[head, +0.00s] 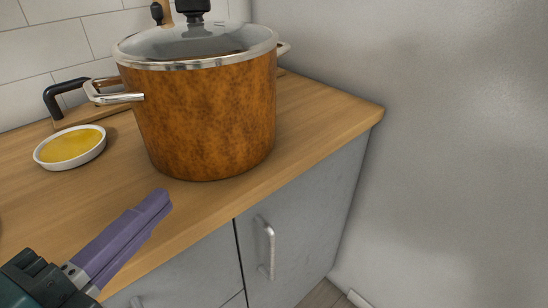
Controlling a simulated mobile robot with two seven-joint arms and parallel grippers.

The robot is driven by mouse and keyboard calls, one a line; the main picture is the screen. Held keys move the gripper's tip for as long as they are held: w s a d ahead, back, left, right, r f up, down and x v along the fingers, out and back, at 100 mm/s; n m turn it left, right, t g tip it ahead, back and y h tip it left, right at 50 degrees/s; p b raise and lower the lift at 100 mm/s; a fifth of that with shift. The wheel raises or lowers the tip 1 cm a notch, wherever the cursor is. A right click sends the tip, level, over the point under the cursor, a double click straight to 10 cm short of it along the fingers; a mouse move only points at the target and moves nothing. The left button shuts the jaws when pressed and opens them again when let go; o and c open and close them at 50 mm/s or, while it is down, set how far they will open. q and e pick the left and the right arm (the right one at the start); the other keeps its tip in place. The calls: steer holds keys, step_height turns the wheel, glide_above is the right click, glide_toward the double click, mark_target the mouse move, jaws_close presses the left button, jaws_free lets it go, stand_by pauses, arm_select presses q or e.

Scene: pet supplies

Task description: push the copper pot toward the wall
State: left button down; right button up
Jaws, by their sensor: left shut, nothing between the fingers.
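The copper pot (207,118) stands upright on the wooden countertop, close to the corner. It has a glass lid with a steel rim and a black knob, and steel handles at its left and right. My left gripper (160,201) has purple fingers and is shut and empty. It is in front of the pot and to its lower left, with a visible gap between the fingertips and the pot. My right gripper is not in view.
A white dish with yellow contents (70,147) sits left of the pot. A black-handled item on a wooden board (92,117) lies behind it. The tiled wall (60,42) is at the back and a grey wall (440,130) at the right. Grey cabinets (300,215) are below the counter edge.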

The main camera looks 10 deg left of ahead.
arm_select(q)
step_height(320, 180, down, 2)
steer(key=s+d+m+h+b, duration=0.1)
steer(key=d+m, duration=0.1)
glide_toward(239, 137)
steer(key=d, duration=0.3)
steer(key=w, duration=0.1)
steer(key=w+a, duration=0.1)
steer(key=w, duration=0.1)
steer(key=shift+w+a+f, duration=0.15)
steer(key=shift+w+a, duration=0.05)
steer(key=shift+w, duration=0.15)
steer(key=shift+w+a, duration=0.2)
steer(key=shift+w, duration=0.2)
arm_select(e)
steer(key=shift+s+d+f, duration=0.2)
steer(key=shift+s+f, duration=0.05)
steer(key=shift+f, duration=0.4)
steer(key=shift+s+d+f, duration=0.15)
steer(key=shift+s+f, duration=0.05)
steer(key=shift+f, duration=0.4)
